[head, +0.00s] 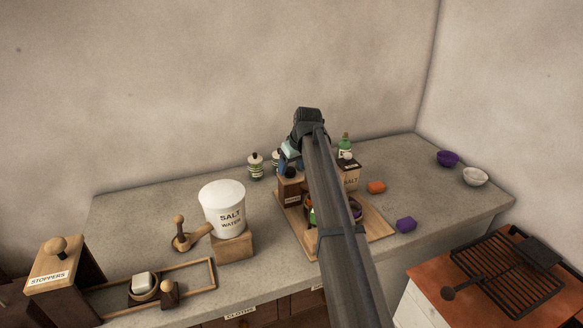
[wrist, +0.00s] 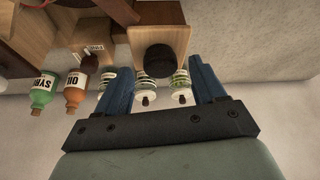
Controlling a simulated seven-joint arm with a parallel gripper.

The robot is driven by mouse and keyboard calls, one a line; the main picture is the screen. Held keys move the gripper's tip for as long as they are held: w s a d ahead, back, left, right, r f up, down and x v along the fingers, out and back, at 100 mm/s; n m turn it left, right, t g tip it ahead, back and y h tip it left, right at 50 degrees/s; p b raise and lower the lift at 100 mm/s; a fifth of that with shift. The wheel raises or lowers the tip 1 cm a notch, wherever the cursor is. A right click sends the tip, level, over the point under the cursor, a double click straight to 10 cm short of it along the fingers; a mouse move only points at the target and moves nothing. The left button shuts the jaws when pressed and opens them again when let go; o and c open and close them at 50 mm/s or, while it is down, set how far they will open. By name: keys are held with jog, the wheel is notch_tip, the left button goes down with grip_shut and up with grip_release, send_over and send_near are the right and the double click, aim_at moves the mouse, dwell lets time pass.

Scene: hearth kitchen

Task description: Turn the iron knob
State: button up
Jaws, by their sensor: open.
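A dark round knob, which looks like the iron knob (wrist: 160,60), is on the face of a small wooden box (wrist: 172,40) in the wrist view. In the head view the knob (head: 290,173) shows at the top of a brown box (head: 290,190) on the counter. My gripper (wrist: 158,64) is open, with its blue fingers on either side of the knob in the wrist view. I cannot tell how deep the knob sits between them. In the head view my gripper (head: 289,164) is right at the knob, and my arm hides part of the boxes.
The boxes stand on a wooden tray (head: 378,228). Striped jars (head: 256,168) are behind, and a salt box (head: 351,177) is to the right. A white salt water bucket (head: 223,205) stands left.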

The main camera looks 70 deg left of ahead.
jog(key=shift+a+f, duration=0.25)
jog(key=shift+f, duration=0.25)
jog(key=shift+s, duration=0.1)
jog(key=shift+c, duration=0.3)
jog(key=c, duration=1)
jog(key=shift+m, duration=0.3)
